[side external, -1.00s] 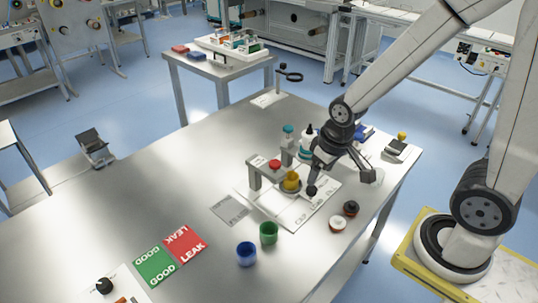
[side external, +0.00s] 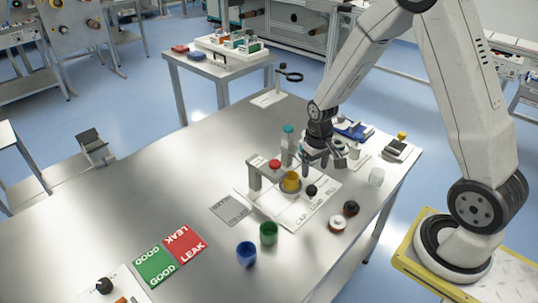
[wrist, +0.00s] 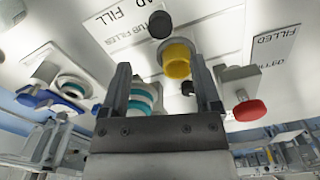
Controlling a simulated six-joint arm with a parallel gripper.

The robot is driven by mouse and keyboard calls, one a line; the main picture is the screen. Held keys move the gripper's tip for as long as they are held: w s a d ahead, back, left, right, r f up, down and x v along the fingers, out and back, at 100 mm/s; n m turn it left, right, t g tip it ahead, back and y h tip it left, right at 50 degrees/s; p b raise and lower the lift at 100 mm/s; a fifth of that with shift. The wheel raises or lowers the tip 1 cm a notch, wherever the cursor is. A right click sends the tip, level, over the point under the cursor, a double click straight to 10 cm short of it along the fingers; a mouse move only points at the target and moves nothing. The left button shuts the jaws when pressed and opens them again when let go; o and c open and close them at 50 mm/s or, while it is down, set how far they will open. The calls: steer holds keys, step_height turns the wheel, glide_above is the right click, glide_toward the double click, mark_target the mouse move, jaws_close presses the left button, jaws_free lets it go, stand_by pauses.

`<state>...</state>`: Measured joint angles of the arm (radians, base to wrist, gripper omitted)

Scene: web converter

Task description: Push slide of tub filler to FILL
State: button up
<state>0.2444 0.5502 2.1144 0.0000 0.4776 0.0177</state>
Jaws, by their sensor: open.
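The tub filler is a white plate (side external: 275,211) lettered CAP, LOAD, FILL, with a grey bracket bearing a red button (side external: 274,164); the button also shows in the wrist view (wrist: 250,110). A yellow tub (side external: 291,182) sits by the bracket and shows in the wrist view (wrist: 177,62). A black knob (side external: 311,190), seemingly the slide's, stands just right of the tub; it also shows in the wrist view (wrist: 160,25). My gripper (side external: 325,163) is open and empty, above and behind the knob, apart from it. Its fingers (wrist: 160,85) spread in the wrist view.
A teal-topped post (side external: 288,142) stands close left of my gripper. Blue (side external: 246,253) and green (side external: 268,233) cups stand in front; black (side external: 351,208) and white (side external: 337,223) round pieces lie to the right. The table's left half is mostly clear.

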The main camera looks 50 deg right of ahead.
mark_target(312, 187)
steer(key=shift+f, duration=0.15)
steer(key=shift+f, duration=3.75)
jaws_close()
